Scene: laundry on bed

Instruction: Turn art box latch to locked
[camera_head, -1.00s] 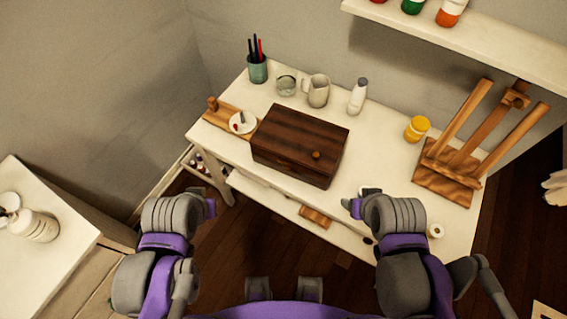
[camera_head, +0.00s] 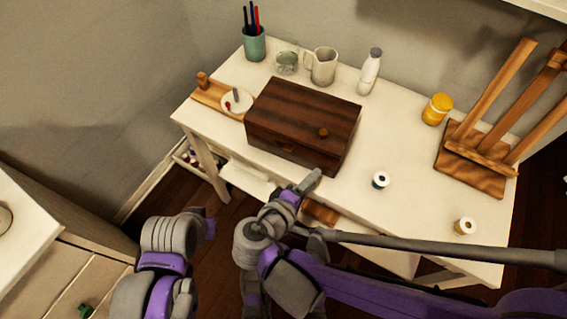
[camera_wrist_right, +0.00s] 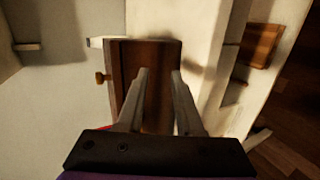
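The art box (camera_head: 300,110) is a closed dark wooden box on the white table. A small round wooden knob (camera_head: 323,132) sits on its lid near the front right and also shows in the right wrist view (camera_wrist_right: 100,77). A faint small mark shows on the front face; I cannot make out whether it is the latch or how it is turned. My right gripper (camera_head: 312,180) is just in front of the box. In the right wrist view its fingers (camera_wrist_right: 158,72) are apart and empty, pointing at the box (camera_wrist_right: 159,52). My left gripper (camera_head: 210,228) hangs lower left, away from the table; its fingers are unclear.
Behind the box stand a brush cup (camera_head: 254,44), a glass jar (camera_head: 287,61), a pitcher (camera_head: 323,67) and a white bottle (camera_head: 370,72). A yellow jar (camera_head: 437,109), an easel (camera_head: 470,170) and two small spools (camera_head: 380,180) are to the right.

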